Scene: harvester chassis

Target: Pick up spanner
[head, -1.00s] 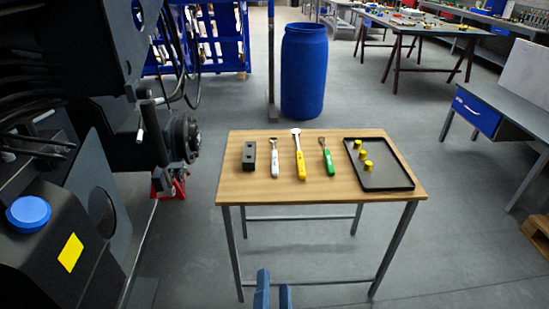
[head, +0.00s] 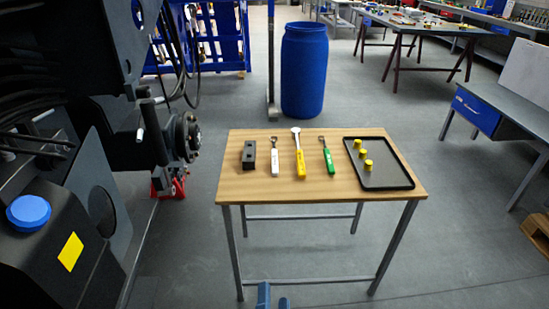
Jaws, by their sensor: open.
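Three hand tools lie side by side on the wooden table: a short white-handled tool (head: 275,158), a longer yellow-handled tool (head: 299,155) with a rounded metal head, and a green-handled tool (head: 327,157). Their heads point to the far edge. I cannot tell for sure which one is the spanner. The gripper is open, in front of the table and clear of the tools. The rest of it is out of frame.
On the wooden table (head: 300,191) a black block (head: 248,155) lies left of the tools. A black tray (head: 392,179) with yellow cylinders (head: 361,154) lies at the right. Dark machinery (head: 85,190) stands at the left. A blue barrel (head: 304,75) stands behind the table.

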